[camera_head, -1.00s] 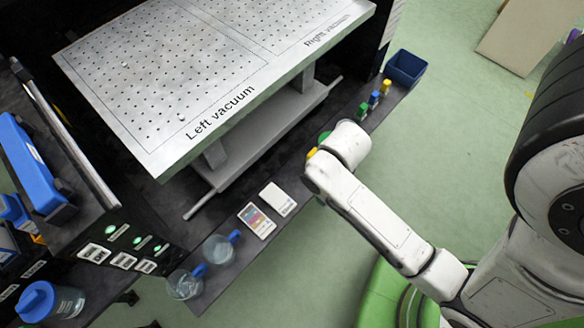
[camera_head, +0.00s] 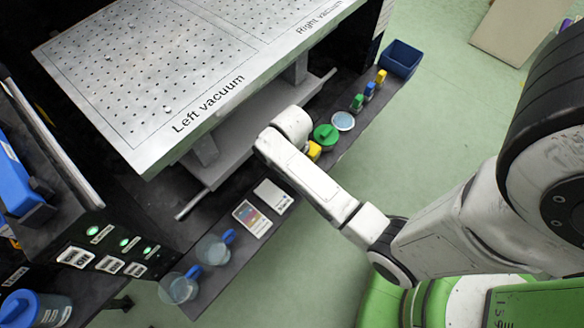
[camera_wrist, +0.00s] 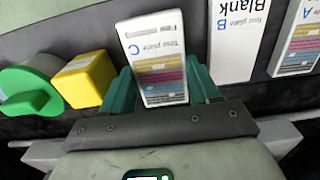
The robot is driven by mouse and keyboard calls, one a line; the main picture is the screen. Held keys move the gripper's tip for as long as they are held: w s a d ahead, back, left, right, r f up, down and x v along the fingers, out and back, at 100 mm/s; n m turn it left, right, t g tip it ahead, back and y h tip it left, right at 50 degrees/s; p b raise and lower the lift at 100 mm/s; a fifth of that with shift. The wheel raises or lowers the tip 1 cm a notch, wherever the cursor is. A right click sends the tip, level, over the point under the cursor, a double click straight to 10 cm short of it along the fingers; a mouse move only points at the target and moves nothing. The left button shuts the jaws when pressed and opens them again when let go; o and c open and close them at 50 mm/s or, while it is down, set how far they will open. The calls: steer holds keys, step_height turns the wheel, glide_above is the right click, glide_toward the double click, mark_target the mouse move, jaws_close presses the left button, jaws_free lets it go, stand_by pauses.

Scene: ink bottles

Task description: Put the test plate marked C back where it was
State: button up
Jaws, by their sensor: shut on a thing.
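The test plate marked C (camera_wrist: 150,48) is a white slab with a colour chart. My gripper (camera_wrist: 165,80) is shut on it, with a teal finger on each side. The plate lies over the dark shelf; I cannot tell whether it touches it. Test plate B (camera_wrist: 234,38), marked Blank, is to its right in the wrist view, then test plate A (camera_wrist: 298,42) with a colour chart. In the head view, plate B (camera_head: 273,196) and plate A (camera_head: 252,218) lie side by side on the shelf. There my arm hides the gripper and plate C.
A yellow block (camera_wrist: 85,78) and a green-lidded item (camera_wrist: 30,88) stand left of my gripper in the wrist view. A round dish (camera_head: 343,121), small coloured items (camera_head: 369,91) and a blue bin (camera_head: 401,59) are farther along. Two jugs (camera_head: 213,249) stand near plate A.

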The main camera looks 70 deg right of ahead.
steer(key=shift+f, duration=1)
steer(key=shift+f, duration=0.15)
steer(key=o, duration=1.2)
step_height(320, 180, up, 12)
steer(key=p, duration=0.3)
steer(key=s+a+r+n, duration=0.1)
steer(key=s+a, duration=0.1)
steer(key=a, duration=0.1)
steer(key=s+a+r+n, duration=0.1)
steer(key=s+a, duration=0.2)
steer(key=s+a+r+t, duration=0.1)
steer(key=s+a, duration=0.2)
steer(key=shift+a+r+n, duration=0.25)
steer(key=shift+a+n, duration=0.15)
